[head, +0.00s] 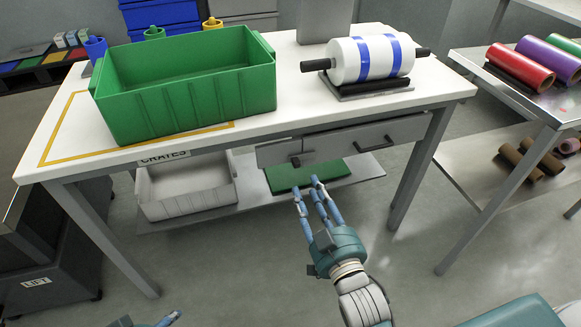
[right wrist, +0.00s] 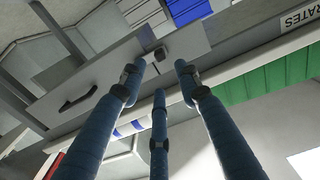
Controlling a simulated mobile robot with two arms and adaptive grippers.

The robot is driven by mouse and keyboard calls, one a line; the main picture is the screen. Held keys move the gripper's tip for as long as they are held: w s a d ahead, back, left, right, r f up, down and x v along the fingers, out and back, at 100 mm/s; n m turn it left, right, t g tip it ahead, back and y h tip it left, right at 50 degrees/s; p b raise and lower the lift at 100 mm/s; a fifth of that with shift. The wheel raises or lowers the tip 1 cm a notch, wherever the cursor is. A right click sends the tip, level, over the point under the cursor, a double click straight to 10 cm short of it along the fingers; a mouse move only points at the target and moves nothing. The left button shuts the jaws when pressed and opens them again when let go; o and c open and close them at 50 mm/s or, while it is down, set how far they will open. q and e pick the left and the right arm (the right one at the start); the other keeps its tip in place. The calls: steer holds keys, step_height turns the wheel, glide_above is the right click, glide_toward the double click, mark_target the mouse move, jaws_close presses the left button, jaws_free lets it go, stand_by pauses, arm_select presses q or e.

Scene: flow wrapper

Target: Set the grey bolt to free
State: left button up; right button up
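A small dark grey piece, which looks like the bolt (head: 296,161), sits on the left drawer front under the table's near edge. It also shows in the right wrist view (right wrist: 160,54), just beyond my fingertips. Its setting is too small to tell. My right gripper (head: 314,190) is below and slightly right of it in the head view, fingers pointing up toward the drawer. In the right wrist view my right gripper (right wrist: 157,77) has its three fingers spread, with nothing between them.
The right drawer has a dark bar handle (head: 376,143). The white table (head: 290,75) carries a green crate (head: 190,95) and a film roll (head: 345,62). Below are a shelf with a white bin (head: 188,190) and a green board (head: 308,175). A roll rack stands right.

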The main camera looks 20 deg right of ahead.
mark_target(297, 166)
steer(key=w+b, duration=0.1)
steer(key=w, duration=0.8)
steer(key=shift+a+b, duration=0.15)
steer(key=shift+b, duration=0.2)
arm_select(q)
steer(key=w+d+r+t+h, duration=0.1)
steer(key=w+d+r+t, duration=0.2)
steer(key=w, duration=0.6)
steer(key=shift+d+r+t, duration=0.15)
steer(key=shift+r+t, duration=0.85)
steer(key=shift+r, duration=0.75)
arm_select(e)
steer(key=shift+w, duration=0.45)
jaws_close()
